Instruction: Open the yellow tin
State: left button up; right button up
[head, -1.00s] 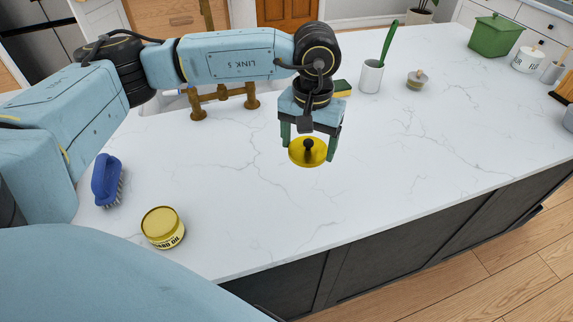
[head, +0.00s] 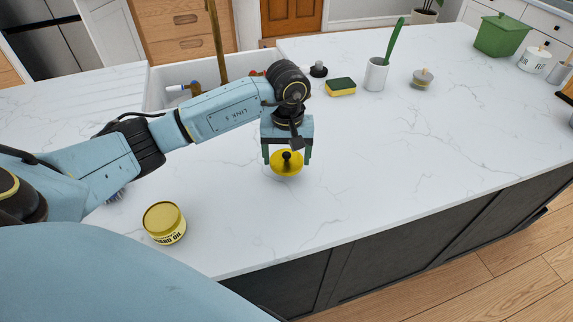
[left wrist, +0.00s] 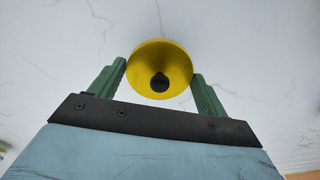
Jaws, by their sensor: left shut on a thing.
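The yellow tin (head: 164,225) stands upright on the white counter at the lower left of the head view. Its round top shows no lid or knob. A yellow lid (head: 287,168) with a black knob is held in my left gripper (head: 287,158), apart from the tin and to its right. The gripper is shut on this lid, with a green finger at either side. The lid also shows in the left wrist view (left wrist: 160,57), between the fingers. I cannot tell how high it is above the counter. My right gripper is out of view.
A sponge (head: 341,87), a cup with a green brush (head: 376,75) and a grey-lidded jar (head: 422,78) stand behind to the right. A sink (head: 158,92) lies behind my arm. The middle and right of the counter are clear.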

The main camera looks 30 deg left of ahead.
aim_at(287, 161)
pick_arm(q)
notch_tip(287, 161, down, 4)
jog(key=shift+r, duration=0.1)
jog(key=shift+f, duration=0.2)
jog(key=o, duration=0.6)
jog(key=shift+f, duration=0.1)
jog(key=o, duration=0.5)
jog(key=shift+r, duration=0.45)
notch_tip(287, 161, up, 12)
jog(key=shift+f+b, duration=0.2)
jog(key=shift+b, duration=0.15)
